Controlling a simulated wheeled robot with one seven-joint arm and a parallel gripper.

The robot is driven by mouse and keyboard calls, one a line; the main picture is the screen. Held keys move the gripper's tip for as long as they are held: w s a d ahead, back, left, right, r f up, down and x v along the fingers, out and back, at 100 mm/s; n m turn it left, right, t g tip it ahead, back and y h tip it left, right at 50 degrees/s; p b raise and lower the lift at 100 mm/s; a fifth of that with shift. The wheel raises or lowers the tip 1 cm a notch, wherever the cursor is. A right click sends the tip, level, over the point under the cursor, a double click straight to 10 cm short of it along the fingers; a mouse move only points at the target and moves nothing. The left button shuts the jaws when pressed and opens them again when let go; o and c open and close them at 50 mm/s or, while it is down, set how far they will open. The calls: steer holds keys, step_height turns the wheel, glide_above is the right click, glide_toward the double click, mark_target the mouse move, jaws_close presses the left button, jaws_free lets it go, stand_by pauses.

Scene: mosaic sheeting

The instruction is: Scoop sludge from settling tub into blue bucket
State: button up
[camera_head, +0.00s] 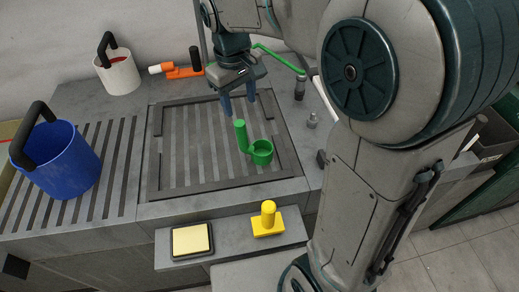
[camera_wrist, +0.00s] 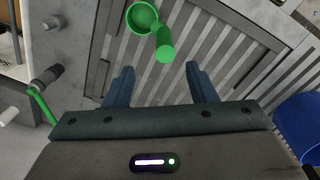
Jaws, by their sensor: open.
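A green scoop (camera_head: 260,151) with an upright handle stands on the slatted grate of the sink-like settling tub (camera_head: 152,165), right of its middle. In the wrist view the scoop (camera_wrist: 146,18) lies ahead of the fingers, its handle end pointing toward them. My gripper (camera_head: 239,104) is open and empty, just behind and above the handle, apart from it; its two fingers also show in the wrist view (camera_wrist: 161,85). The blue bucket (camera_head: 62,165) with a dark handle stands on the ribbed drainboard at the left. I cannot make out any sludge.
A white bucket (camera_head: 118,75) and an orange tool (camera_head: 180,71) stand at the back left. A yellow sponge (camera_head: 191,239) and a yellow handled block (camera_head: 267,220) lie on the front ledge. A tap and small fittings (camera_head: 300,88) are at the right.

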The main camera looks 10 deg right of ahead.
mark_target(241, 129)
step_height(241, 129, down, 5)
steer(key=shift+w+d+r, duration=0.1)
steer(key=shift+r, duration=0.05)
steer(key=f, duration=0.4)
steer(key=shift+a+f+p, duration=0.1)
steer(key=shift+a+p, duration=0.15)
steer(key=shift+p, duration=0.05)
steer(key=shift+f, duration=0.5)
jaws_close()
